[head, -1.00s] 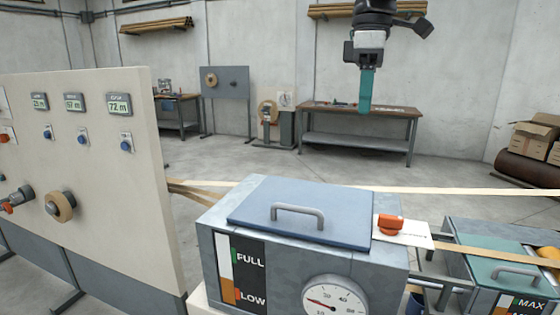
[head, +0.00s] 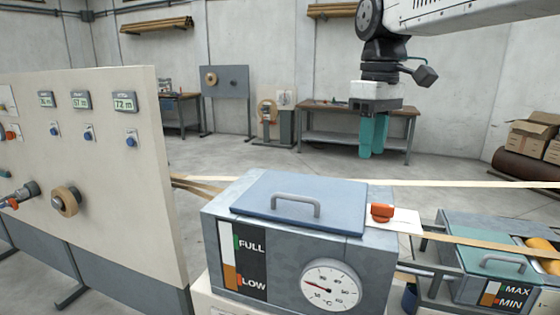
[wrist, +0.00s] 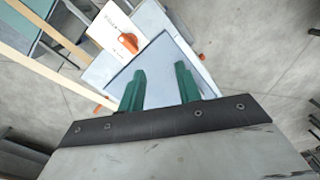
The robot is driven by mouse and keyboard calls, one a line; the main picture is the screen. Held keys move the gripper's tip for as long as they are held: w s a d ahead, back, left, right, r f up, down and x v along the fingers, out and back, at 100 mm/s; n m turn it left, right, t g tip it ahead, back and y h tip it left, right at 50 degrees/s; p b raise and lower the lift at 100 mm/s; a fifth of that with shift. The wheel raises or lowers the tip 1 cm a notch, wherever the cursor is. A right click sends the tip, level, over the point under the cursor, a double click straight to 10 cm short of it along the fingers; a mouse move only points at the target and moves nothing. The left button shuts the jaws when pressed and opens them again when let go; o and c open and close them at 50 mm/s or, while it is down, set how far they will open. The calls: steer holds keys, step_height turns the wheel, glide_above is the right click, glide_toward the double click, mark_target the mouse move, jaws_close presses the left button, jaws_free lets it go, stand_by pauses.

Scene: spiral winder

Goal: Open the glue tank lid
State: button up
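The glue tank (head: 285,256) is a grey box with a FULL/LOW level gauge and a round temperature dial on its front. Its blue lid (head: 340,215) lies flat and closed on top, with a grey bar handle (head: 297,201) standing up from it. My gripper (head: 372,152) hangs pointing down, above and apart from the lid, with its two green fingers empty. In the wrist view the fingers (wrist: 160,72) stand apart, with the pale lid (wrist: 160,82) beyond them. I cannot make out the handle there.
An orange knob (head: 382,213) on a white plate sits right of the lid. Paper strips (head: 460,184) run behind and beside the tank. A control panel (head: 90,170) stands at left, and a green-lidded tank (head: 480,258) at right. The air above the lid is clear.

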steer(key=s+d+f+m, duration=0.4)
steer(key=s+f, duration=0.4)
steer(key=s, duration=0.4)
steer(key=s+d+f+m+t, duration=0.1)
steer(key=s+d+f+m, duration=0.3)
steer(key=s+f, duration=0.5)
steer(key=s+d, duration=0.1)
steer(key=s, duration=0.2)
steer(key=shift+s+d+t, duration=0.2)
steer(key=shift+s+t, duration=0.05)
steer(key=shift+t, duration=0.05)
steer(key=shift+r, duration=0.1)
steer(key=c, duration=0.4)
steer(key=shift+a, duration=0.15)
jaws_close()
steer(key=n+t+h, duration=0.3)
steer(key=n+t, duration=0.3)
steer(key=n, duration=2.6)
glide_toward(298, 213)
steer(key=x, duration=0.5)
steer(key=shift+w, duration=0.15)
